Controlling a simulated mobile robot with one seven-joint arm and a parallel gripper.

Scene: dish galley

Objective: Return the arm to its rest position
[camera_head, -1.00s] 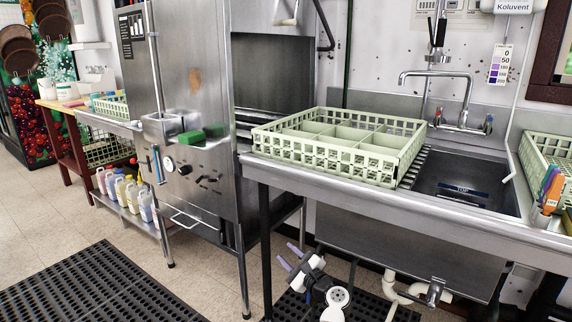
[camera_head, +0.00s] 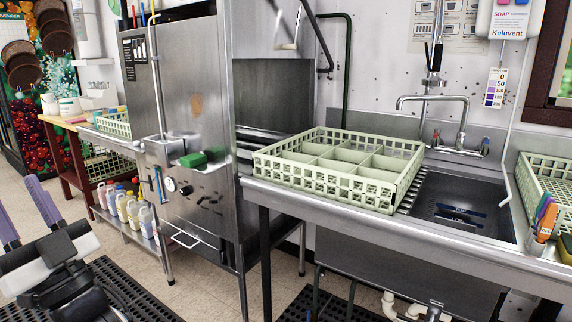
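My gripper (camera_head: 16,198) is at the lower left of the head view, close to the camera. Its two purple fingers stand apart and point up and to the left. Nothing shows between them, so it is open and empty. The left finger is partly cut off by the picture's edge. The white and black wrist (camera_head: 50,258) behind the fingers is in view, and the rest of my arm is mostly out of frame. The gripper appears over the floor, in front of the bottle shelf, with no visible contact.
A pale green dish rack (camera_head: 320,187) sits on the steel counter left of the sink (camera_head: 460,205). The steel dishwasher (camera_head: 180,90) stands left of it, with a green sponge (camera_head: 192,160) on its front ledge. Several bottles (camera_head: 125,205) stand on a low shelf. Black mats cover parts of the floor.

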